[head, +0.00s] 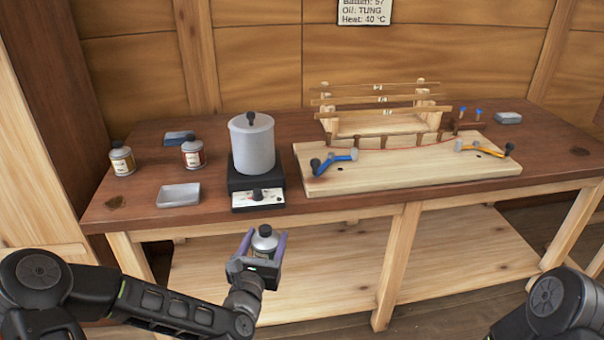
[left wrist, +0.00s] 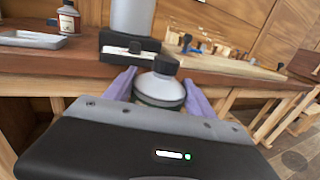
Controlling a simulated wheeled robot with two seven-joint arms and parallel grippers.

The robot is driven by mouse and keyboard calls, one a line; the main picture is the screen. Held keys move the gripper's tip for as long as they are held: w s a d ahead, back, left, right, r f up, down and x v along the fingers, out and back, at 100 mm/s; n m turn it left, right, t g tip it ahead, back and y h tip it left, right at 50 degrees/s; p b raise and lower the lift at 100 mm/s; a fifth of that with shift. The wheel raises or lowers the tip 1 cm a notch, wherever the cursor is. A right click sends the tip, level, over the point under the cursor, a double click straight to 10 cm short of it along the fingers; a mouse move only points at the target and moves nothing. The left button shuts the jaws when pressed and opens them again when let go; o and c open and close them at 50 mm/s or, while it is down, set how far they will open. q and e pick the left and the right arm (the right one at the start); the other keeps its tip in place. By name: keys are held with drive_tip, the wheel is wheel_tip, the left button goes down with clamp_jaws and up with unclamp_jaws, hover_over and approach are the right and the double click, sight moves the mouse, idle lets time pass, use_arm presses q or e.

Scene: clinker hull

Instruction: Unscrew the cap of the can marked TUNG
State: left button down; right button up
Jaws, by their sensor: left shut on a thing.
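My left gripper (head: 264,237) is shut on a small grey-topped can (head: 265,246), its lilac fingers on either side of it. It holds the can upright in front of the bench, below the top's front edge. The can's black cap (head: 265,230) is on. In the left wrist view the can (left wrist: 160,90) and its cap (left wrist: 165,65) show between the fingers. Its label is mostly hidden, so I cannot read its mark. Two other black-capped cans, one yellowish (head: 122,160) and one red-labelled (head: 193,154), stand at the bench's left. My right gripper is out of view.
A grey pot (head: 252,145) sits on a black heater (head: 257,190) on the bench (head: 150,208). A shallow grey tray (head: 178,196) lies left of it. A wooden board (head: 400,179) with clamps is to the right. A wall note (head: 363,12) reads "Oil: TUNG".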

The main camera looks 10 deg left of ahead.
use_arm(q)
drive_tip(key=s+d+f+m+g+h, duration=0.2)
drive_tip(key=s+d+f+m+h, duration=0.1)
drive_tip(key=d, duration=0.4)
drive_tip(key=s+d+f+m+g+h, duration=0.2)
drive_tip(key=s+d+f+m+h, duration=0.1)
drive_tip(key=s+d+m+h, duration=0.2)
drive_tip(key=s+d+h, duration=0.2)
drive_tip(key=d+h, duration=0.1)
drive_tip(key=shift+s+d+f+h, duration=0.2)
drive_tip(key=shift+s+f+h, duration=0.1)
drive_tip(key=shift+f, duration=0.05)
